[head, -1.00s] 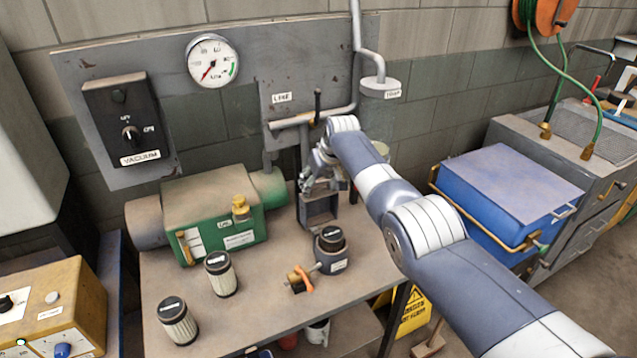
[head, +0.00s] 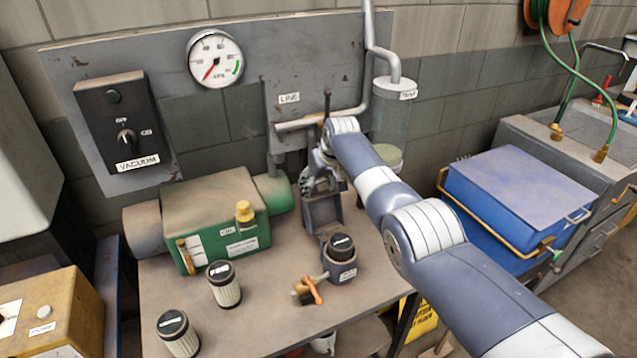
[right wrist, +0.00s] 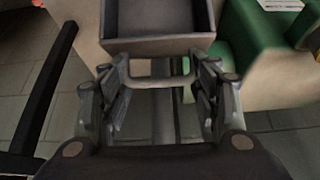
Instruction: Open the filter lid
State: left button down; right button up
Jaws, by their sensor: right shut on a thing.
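A small grey filter box (head: 322,213) with a dark hollow inside stands at the back of the bench, below the pipe marked LINE. In the right wrist view, a grey rimmed, hollow part (right wrist: 157,44) has a U-shaped metal handle (right wrist: 160,82) on its near edge. I cannot tell clearly where the lid ends and the box begins. My right gripper (head: 318,185) is at the top of the box, partly hidden by its own arm. In the right wrist view its fingers (right wrist: 160,85) are at both sides of the handle, shut on it. My left gripper is not in view.
A green pump (head: 215,218) stands left of the box. A dark-capped pot (head: 341,259), an orange-handled valve (head: 311,290) and two pleated filter cartridges (head: 224,284) (head: 178,334) stand on the bench (head: 262,318). A clear trap (head: 392,115) hangs at the right.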

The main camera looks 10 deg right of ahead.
jog(key=shift+s+f, duration=0.2)
jog(key=shift+f, duration=0.1)
